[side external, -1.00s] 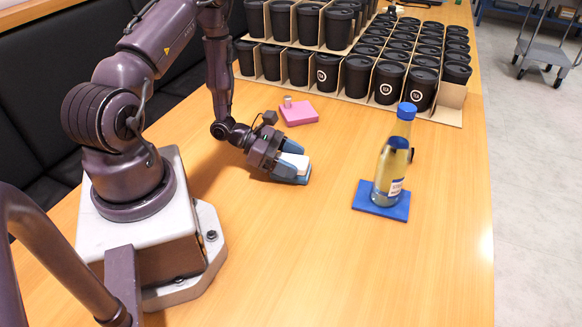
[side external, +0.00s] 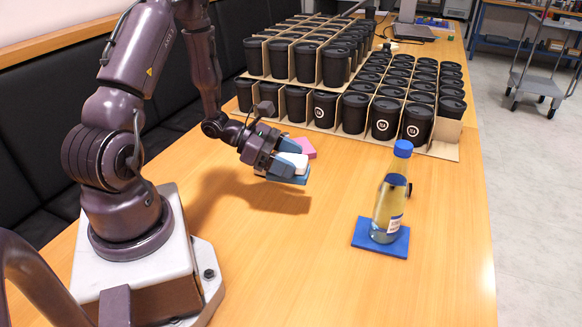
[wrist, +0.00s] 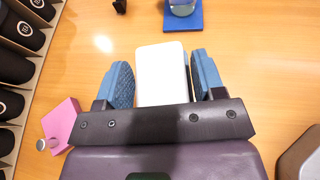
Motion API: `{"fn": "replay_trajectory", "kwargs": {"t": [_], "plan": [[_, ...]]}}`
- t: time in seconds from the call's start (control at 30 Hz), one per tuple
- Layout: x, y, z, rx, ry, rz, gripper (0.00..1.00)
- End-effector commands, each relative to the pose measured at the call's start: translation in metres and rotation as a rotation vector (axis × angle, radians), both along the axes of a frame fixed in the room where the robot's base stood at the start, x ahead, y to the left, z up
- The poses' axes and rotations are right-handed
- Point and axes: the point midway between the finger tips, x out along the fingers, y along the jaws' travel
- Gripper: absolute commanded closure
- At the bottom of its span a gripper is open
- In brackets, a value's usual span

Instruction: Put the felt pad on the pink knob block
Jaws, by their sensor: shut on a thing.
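My gripper (side external: 283,167) is shut on a white, round-cornered pad, which I take to be the felt pad (side external: 294,161). It holds the pad above the table, with a shadow on the wood below. In the wrist view the pad (wrist: 161,72) sits between the two blue fingers. The pink knob block (side external: 306,148) lies on the table behind the gripper, which partly hides it in the side view. In the wrist view the pink block (wrist: 63,120) is at the left, apart from the fingers, with its grey round knob (wrist: 47,143) showing.
A bottle with a blue cap (side external: 391,196) stands on a blue mat (side external: 402,247) to the right. Black lidded cups (side external: 354,112) in cardboard dividers (side external: 447,131) fill the back of the table. The front of the table is clear.

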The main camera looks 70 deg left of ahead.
Motion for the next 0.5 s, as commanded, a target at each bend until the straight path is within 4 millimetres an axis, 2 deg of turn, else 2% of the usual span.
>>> {"fn": "replay_trajectory", "kwargs": {"t": [0.07, 0.3, 0.4, 0.5], "plan": [[0.005, 0.018, 0.014, 0.009, -0.006, 0.063, 0.61], [0.019, 0.093, 0.051, 0.005, -0.004, 0.445, 0.61], [0.020, 0.109, 0.055, 0.001, -0.001, 0.549, 0.61], [0.023, 0.117, 0.052, 0.000, 0.000, 0.594, 0.61]]}}
